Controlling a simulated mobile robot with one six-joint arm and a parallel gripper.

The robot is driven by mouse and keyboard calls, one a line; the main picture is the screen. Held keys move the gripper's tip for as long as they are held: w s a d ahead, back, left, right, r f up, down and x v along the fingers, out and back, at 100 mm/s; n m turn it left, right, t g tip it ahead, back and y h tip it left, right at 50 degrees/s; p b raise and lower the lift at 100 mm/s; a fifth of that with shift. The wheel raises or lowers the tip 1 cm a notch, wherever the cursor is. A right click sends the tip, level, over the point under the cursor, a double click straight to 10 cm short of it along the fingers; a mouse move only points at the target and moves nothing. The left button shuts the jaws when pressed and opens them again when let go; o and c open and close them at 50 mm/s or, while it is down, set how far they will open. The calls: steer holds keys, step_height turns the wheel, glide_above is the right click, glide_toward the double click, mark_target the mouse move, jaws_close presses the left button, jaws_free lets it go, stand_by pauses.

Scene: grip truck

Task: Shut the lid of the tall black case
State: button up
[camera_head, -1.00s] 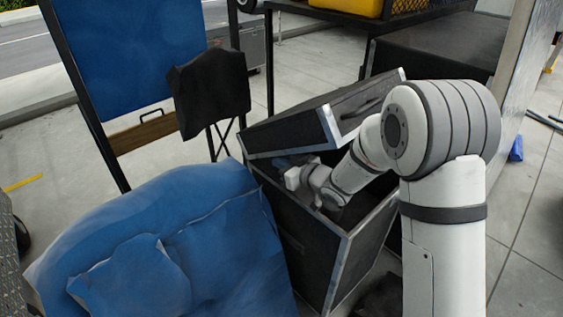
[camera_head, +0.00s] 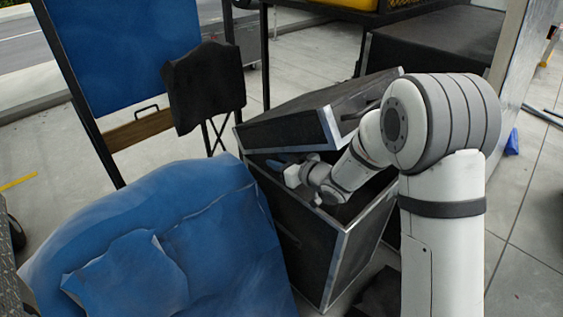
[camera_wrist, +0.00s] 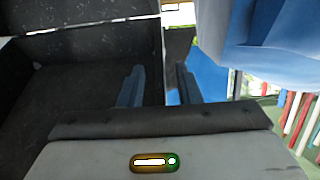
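The tall black case (camera_head: 311,246) with silver edges stands in the middle of the head view. Its lid (camera_head: 282,132) is partly open, tilted over the body with a gap at the front. My gripper (camera_head: 274,163) reaches into this gap, below the lid and over the case's opening; its blue fingers show only partly. The dark case interior (camera_wrist: 75,85) fills the left of that view. Whether the gripper or arm touches the lid cannot be told.
Blue cloth-covered seating (camera_head: 150,235) stands close at the left of the case. A folding chair with a black back (camera_head: 205,88) is behind it. A cart with a yellow box and another black case (camera_head: 435,45) stand at the back right. Open pavement lies at the right.

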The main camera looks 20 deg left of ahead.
steer(key=shift+o, duration=0.9)
steer(key=p+v, duration=0.2)
steer(key=v, duration=0.8)
